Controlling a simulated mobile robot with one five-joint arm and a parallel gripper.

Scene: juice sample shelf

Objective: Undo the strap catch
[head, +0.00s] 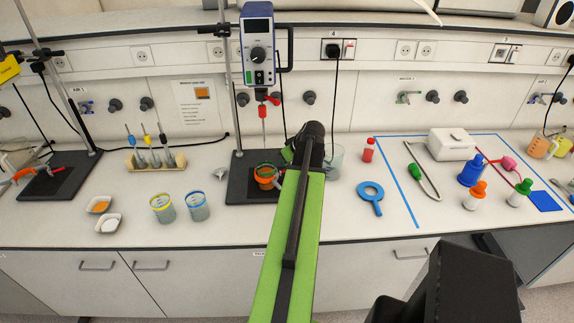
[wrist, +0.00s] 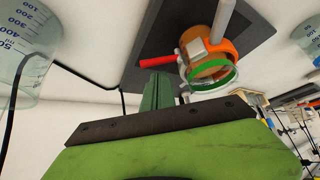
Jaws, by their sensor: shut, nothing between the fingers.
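An orange strap (wrist: 224,52) goes around a brown-filled glass vessel that has a green ring (wrist: 212,79). A red lever (wrist: 158,61) and a pale block (wrist: 193,46) sit on the strap's side, and I take the lever to be the strap catch. In the head view the strapped vessel (head: 265,172) stands on a dark stand base, just left of my arm. My gripper (wrist: 160,78) is shut and empty, with its green fingertips close to the red lever; I cannot tell if they touch. In the head view my arm hides most of the gripper.
A stirrer (head: 258,50) hangs above the vessel on the stand base (head: 237,188). A clear beaker (head: 334,160) stands just right of my arm, with a red-capped bottle (head: 368,150) beyond it. Two beakers (head: 163,208) (head: 197,206) stand left. The front bench between is clear.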

